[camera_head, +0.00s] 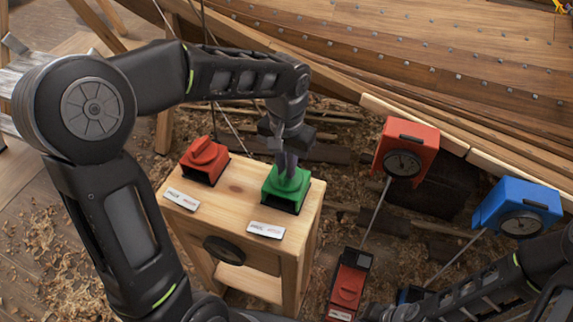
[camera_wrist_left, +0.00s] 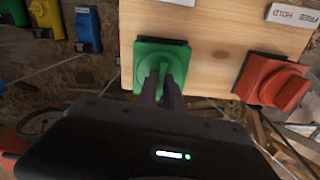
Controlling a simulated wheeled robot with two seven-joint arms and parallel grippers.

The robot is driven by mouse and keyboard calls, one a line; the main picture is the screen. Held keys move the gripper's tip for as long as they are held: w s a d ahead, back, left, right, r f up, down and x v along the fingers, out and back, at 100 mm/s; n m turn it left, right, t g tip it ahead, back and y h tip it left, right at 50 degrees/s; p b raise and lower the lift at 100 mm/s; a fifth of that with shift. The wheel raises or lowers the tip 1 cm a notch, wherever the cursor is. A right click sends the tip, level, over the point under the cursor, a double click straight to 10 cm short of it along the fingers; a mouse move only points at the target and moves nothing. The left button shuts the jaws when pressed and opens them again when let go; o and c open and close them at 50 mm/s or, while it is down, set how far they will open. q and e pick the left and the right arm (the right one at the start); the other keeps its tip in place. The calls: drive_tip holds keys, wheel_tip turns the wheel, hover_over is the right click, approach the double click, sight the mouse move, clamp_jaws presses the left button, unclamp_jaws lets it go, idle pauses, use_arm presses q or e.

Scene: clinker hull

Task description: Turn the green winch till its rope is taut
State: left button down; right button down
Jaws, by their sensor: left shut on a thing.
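The green winch (camera_head: 287,188) is a green knob on a dark base, at the right side of a wooden stand's top. It also shows in the left wrist view (camera_wrist_left: 149,57). My left gripper (camera_head: 289,167) comes down from above, shut on the raised grip of the green knob. In the left wrist view its two dark fingers (camera_wrist_left: 166,88) straddle that grip. I cannot make out which rope belongs to the green winch, nor whether it is taut. My right arm enters at the lower right; its gripper (camera_head: 378,313) is at the bottom edge, its jaws unclear.
A red knob (camera_head: 204,160) sits beside the green one on the wooden stand (camera_head: 232,190). A red gauge box (camera_head: 408,147) and a blue one (camera_head: 517,207) stand right, with thin lines running down. The plank hull (camera_head: 430,60) fills the back. Shavings cover the floor.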

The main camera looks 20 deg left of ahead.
idle(0.3)
use_arm(q)
drive_tip(key=c, duration=1.5)
unclamp_jaws()
drive_tip(key=shift+r, duration=0.15)
wheel_tip(320, 180, up, 8)
drive_tip(key=shift+f, duration=0.2)
